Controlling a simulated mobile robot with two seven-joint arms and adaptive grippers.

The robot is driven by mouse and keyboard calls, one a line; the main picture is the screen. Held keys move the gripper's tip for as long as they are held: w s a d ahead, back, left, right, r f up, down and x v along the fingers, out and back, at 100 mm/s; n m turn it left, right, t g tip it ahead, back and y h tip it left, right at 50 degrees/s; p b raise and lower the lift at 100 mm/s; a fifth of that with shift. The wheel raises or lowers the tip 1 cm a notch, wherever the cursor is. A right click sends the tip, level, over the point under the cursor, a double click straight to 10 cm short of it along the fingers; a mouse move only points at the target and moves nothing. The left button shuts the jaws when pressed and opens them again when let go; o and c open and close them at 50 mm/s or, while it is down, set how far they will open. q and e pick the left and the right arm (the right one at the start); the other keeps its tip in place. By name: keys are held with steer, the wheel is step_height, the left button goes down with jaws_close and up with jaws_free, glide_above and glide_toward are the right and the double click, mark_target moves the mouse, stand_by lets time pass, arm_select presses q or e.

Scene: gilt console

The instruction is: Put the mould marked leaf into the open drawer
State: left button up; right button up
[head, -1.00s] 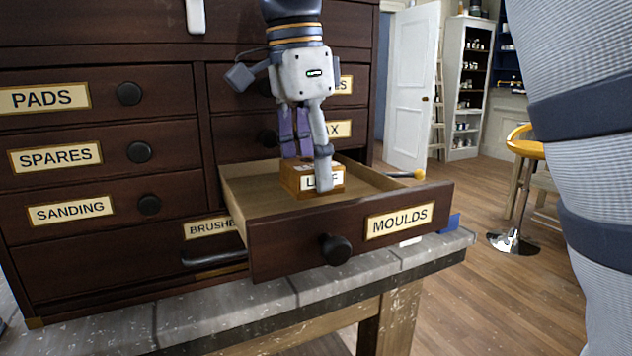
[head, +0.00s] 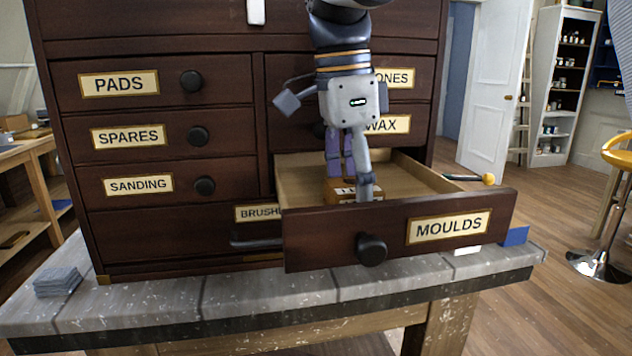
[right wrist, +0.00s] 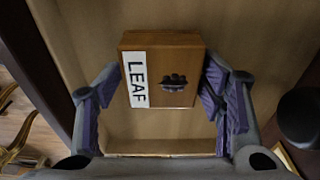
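The leaf mould (head: 341,188) is a small orange-brown wooden block. It is inside the open drawer marked MOULDS (head: 316,240), partly hidden by the drawer front and a finger. In the right wrist view the mould (right wrist: 180,68) shows a white LEAF label and a dark emblem. My right gripper (head: 350,185) reaches down into the drawer, its fingers on either side of the mould, and the tips appear to press on it. I cannot tell whether the mould touches the drawer floor. My left gripper is not in view.
The dark cabinet (head: 235,120) has shut drawers marked PADS, SPARES, SANDING and others. It stands on a grey worktop (head: 270,297). A grey stack (head: 58,282) lies at left, a blue block (head: 515,236) at right. A yellow-ended tool (head: 487,179) is behind the drawer.

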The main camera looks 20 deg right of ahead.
mark_target(342, 185)
steer(key=shift+r, duration=0.1)
step_height(342, 185, up, 12)
steer(key=a+b, duration=0.1)
steer(key=shift+w+a, duration=0.15)
steer(key=shift+a, duration=0.05)
stand_by(0.3)
stand_by(0.4)
